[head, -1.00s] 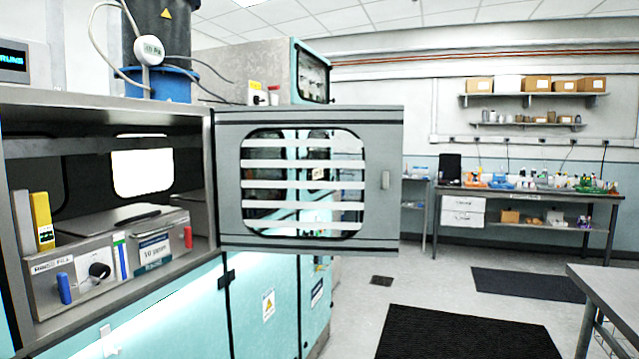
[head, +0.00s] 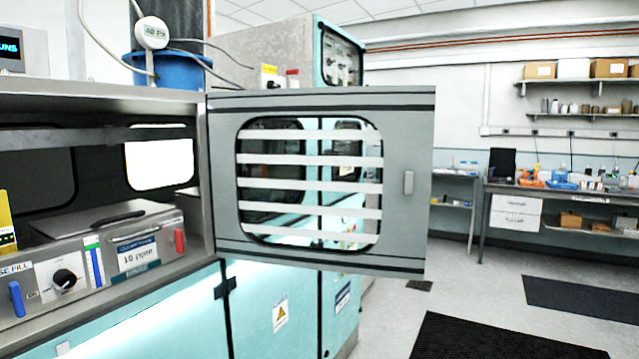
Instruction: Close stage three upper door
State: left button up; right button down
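The upper door (head: 222,180) stands wide open, swung out to the right from its hinge side at the cabinet opening. It is grey with a rounded window crossed by several pale horizontal bars. A small light handle (head: 408,183) sits near its right, free edge. The open compartment (head: 110,278) is at the left. No stage number is readable on the door. Neither of my grippers is in view.
Teal lower doors (head: 275,310) lie below the opening. A teal-edged machine (head: 340,55) stands behind the door. A workbench (head: 560,188) with small items and shelves is at the back right. Black mats (head: 490,338) lie on the otherwise clear floor at right.

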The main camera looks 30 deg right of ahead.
aim_at(402, 118)
jog(key=l+u, duration=0.3)
jog(key=l, duration=0.35)
jog(key=l+u, duration=0.25)
jog(key=l, duration=0.35)
jog(key=k+l+u, duration=0.3)
jog(key=l, duration=0.3)
jog(key=k+l+u, duration=0.1)
jog(key=l+u, duration=0.3)
jog(key=l, duration=0.6)
jog(key=k+l+u, duration=0.1)
jog(key=l+u, duration=0.3)
jog(key=l, duration=0.55)
jog(key=l+u, duration=0.25)
jog(key=l, duration=1.15)
